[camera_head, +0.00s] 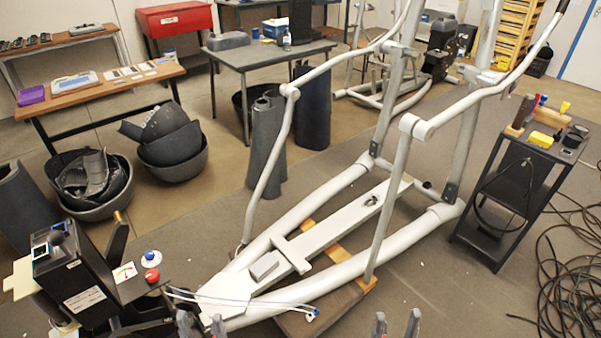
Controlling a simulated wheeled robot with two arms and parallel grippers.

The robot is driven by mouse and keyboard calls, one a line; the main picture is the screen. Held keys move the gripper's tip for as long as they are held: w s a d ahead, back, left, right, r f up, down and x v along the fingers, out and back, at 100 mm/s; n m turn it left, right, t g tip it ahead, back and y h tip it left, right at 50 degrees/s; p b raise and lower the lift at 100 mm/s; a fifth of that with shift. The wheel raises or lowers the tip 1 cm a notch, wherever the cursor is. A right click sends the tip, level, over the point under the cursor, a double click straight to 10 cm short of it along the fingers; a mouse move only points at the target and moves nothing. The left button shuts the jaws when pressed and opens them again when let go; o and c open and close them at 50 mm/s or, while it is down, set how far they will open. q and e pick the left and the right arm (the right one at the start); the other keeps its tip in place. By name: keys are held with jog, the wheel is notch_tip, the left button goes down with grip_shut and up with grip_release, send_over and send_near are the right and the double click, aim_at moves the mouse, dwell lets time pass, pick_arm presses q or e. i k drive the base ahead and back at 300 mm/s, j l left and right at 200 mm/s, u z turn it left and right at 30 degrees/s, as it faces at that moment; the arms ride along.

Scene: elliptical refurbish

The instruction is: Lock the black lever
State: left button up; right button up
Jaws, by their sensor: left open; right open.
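The black lever (117,238) stands up, slightly tilted, from a black device (72,272) at the lower left. Its top end is orange-brown. The device also carries a small dial gauge (125,271), a blue button (150,257) and a red button (152,276). My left gripper (201,320) is at the bottom edge, right of and below the device, open and apart from the lever. My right gripper (396,320) is at the bottom edge, further right, open with nothing between its fingertips. The lower parts of both grippers are cut off by the frame.
A large grey elliptical frame (305,272) fills the middle, just beyond the grippers. White cables (240,301) lie between the device and frame. A dark tool cart (516,178) and coiled black cables (575,290) are at right. Bins of dark parts (100,207) stand behind the device.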

aim_at(55, 238)
jog(key=j+u, duration=0.25)
jog(key=u, duration=0.15)
jog(key=i+j+u, duration=0.15)
jog(key=u, duration=0.3)
jog(key=i+j+u, duration=0.15)
jog(key=u, duration=0.25)
jog(key=j, duration=0.15)
